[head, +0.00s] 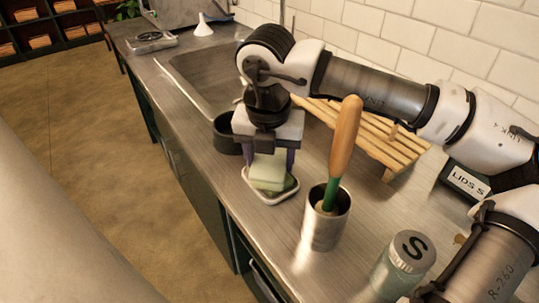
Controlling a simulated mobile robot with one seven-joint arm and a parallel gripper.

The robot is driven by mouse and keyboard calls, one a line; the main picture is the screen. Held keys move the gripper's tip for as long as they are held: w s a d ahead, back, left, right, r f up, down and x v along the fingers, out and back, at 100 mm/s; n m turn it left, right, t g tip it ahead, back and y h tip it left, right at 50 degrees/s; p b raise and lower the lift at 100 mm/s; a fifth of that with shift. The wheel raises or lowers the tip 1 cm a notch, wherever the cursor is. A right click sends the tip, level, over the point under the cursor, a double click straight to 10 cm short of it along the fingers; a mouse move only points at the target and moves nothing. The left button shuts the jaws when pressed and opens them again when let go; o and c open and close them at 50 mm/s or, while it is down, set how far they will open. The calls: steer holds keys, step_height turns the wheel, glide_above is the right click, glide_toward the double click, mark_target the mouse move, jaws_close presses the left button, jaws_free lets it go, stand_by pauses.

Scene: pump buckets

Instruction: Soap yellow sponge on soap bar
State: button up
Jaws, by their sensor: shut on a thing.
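My gripper (270,163) points down over the counter, its two fingers on either side of the pale yellow sponge (268,174). It is shut on the sponge. A small white-rimmed dish (271,201) sits on the counter directly below. A green soap bar (288,187) shows in the dish under the sponge, partly hidden by it. The sponge looks to be on or just above the soap; I cannot tell whether they touch.
A metal cup (325,228) holding a wooden-handled brush (344,140) stands close on the right. A lidded jar (403,262) is nearer right. A dark tub (226,134) is behind my gripper, beside the sink (200,75). A wooden rack (372,140) lies along the wall.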

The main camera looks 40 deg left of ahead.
mark_target(269, 162)
steer(key=shift+r+p, duration=1.8)
steer(key=shift+r, duration=1.7)
